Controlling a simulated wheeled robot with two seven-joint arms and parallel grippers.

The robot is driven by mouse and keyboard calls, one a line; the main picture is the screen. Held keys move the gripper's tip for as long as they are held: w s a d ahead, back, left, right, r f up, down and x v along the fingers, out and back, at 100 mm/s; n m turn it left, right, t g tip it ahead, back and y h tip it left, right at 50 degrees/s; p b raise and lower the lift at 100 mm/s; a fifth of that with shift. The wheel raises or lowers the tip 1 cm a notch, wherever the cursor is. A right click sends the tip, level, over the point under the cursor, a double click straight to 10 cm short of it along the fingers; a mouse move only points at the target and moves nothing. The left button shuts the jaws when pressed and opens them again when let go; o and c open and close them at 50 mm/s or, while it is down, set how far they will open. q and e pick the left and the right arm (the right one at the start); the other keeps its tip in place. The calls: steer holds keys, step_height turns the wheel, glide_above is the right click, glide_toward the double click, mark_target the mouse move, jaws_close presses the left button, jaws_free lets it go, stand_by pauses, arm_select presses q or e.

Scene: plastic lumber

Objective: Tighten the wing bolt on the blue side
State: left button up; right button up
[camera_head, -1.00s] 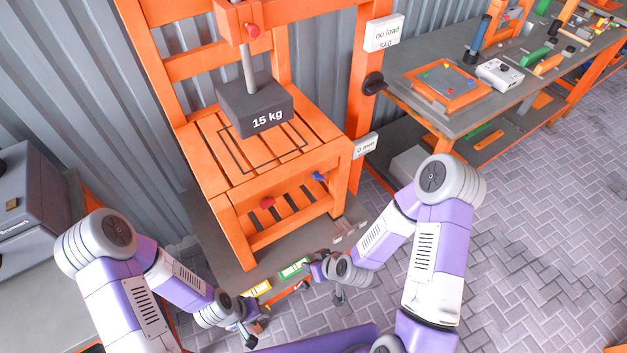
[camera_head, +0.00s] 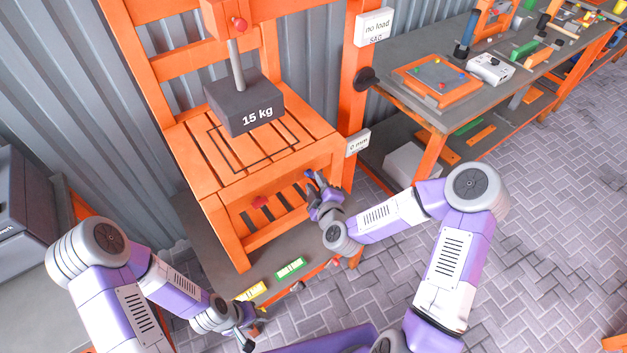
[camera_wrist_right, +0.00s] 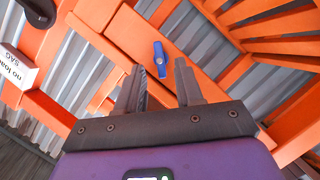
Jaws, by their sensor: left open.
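The blue wing bolt (camera_wrist_right: 160,58) sits on an orange beam in the right wrist view. There it appears between my two open fingertips, on the far side of them; I see no contact. My right gripper (camera_wrist_right: 159,64) is open and empty. In the head view it (camera_head: 317,184) is at the front right of the orange stand (camera_head: 237,232), and the blue bolt is mostly hidden behind it. A red wing bolt (camera_head: 261,201) shows on the stand's front left. My left gripper (camera_head: 250,338) is open and empty, low over the floor.
A dark block marked 15 kg (camera_head: 245,103) hangs over the slatted top. A yellow label (camera_head: 251,292) and a green label (camera_head: 290,268) lie in front of the stand. A workbench (camera_head: 416,92) with tools stands right; the floor at right is clear.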

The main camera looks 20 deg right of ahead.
mark_target(311, 174)
steer(key=shift+x, duration=1.2)
jaws_close()
